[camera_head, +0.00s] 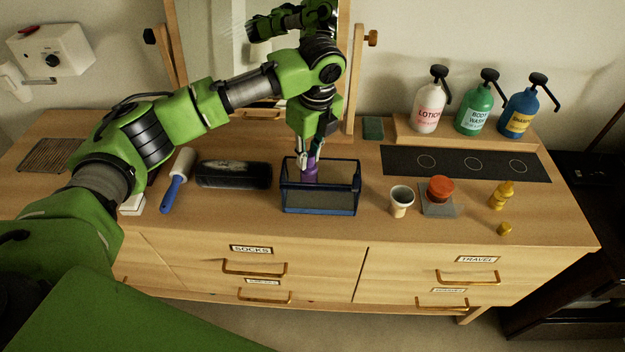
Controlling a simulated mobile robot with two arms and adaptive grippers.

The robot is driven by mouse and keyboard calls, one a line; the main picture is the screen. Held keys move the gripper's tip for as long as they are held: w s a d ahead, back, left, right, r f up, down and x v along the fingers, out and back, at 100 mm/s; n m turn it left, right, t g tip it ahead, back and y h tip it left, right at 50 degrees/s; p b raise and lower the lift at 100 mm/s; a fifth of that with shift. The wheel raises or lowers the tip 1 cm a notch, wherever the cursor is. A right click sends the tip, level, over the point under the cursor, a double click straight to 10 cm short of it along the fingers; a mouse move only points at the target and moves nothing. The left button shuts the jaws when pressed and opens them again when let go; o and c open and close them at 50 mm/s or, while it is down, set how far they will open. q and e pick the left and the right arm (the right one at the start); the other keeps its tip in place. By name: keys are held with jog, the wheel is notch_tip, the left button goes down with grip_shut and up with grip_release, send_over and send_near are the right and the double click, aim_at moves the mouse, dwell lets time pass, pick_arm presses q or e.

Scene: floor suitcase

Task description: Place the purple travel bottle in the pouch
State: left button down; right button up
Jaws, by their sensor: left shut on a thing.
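The purple travel bottle (309,174) is upright between the fingers of my left gripper (310,155). The gripper points down and is shut on the bottle. The bottle is at the blue-edged, see-through pouch (347,209), which stands open on the dresser top. The bottle's lower part appears inside the pouch, towards its back left; whether it touches the pouch floor I cannot tell. My right gripper is not in view.
Left of the pouch lie a dark case (234,175) and a blue-handled lint roller (178,180). Right of it stand a white cup (401,202), a red-lidded jar (440,188) and a yellow bottle (501,195). Pump bottles (474,116) stand on a riser behind. A mirror (225,50) stands behind my arm.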

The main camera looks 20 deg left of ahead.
aim_at(308, 173)
pick_arm(q)
jog(key=shift+f+p, duration=0.6)
jog(key=shift+f, duration=2.45)
jog(key=c, duration=1.9)
grip_release()
jog(key=shift+f, duration=0.1)
jog(key=r, duration=0.4)
jog(key=d+r+b, duration=0.1)
jog(key=r, duration=0.3)
jog(key=s+r+b, duration=0.1)
jog(key=r, duration=0.3)
jog(key=shift+d+r, duration=0.1)
jog(key=shift+d, duration=0.15)
